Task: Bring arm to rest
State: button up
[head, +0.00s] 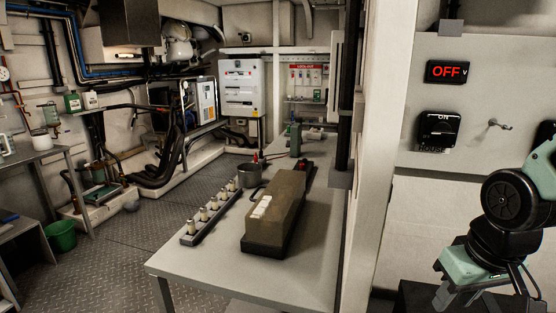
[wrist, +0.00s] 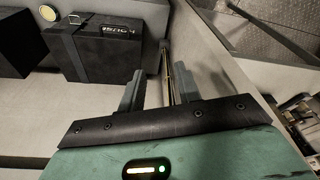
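My arm is at the right edge of the head view, bent in front of the pale wall panel, with its teal hand low down. In the wrist view my gripper (wrist: 158,84) has its two grey fingers apart, with nothing visibly held between them. A thin brownish rod or edge shows behind the gap; I cannot tell what it is. The black switch box (wrist: 103,46) lies beyond the fingers to the upper left. In the head view the same kind of switch box (head: 438,131) reads ON at its top, under a display (head: 447,72) reading OFF in red.
A metal hook (head: 499,125) sticks out of the panel near my arm. A white post (head: 379,150) separates the panel from a grey table (head: 210,270).

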jog(key=s+a+r+n+g, duration=0.1)
jog(key=s+a+n, duration=0.5)
jog(key=s+a, duration=0.6)
jog(key=shift+s+a+r+g, duration=0.15)
jog(key=shift+a+r+g, duration=0.35)
jog(key=shift+a, duration=0.75)
jog(key=shift+f, duration=0.1)
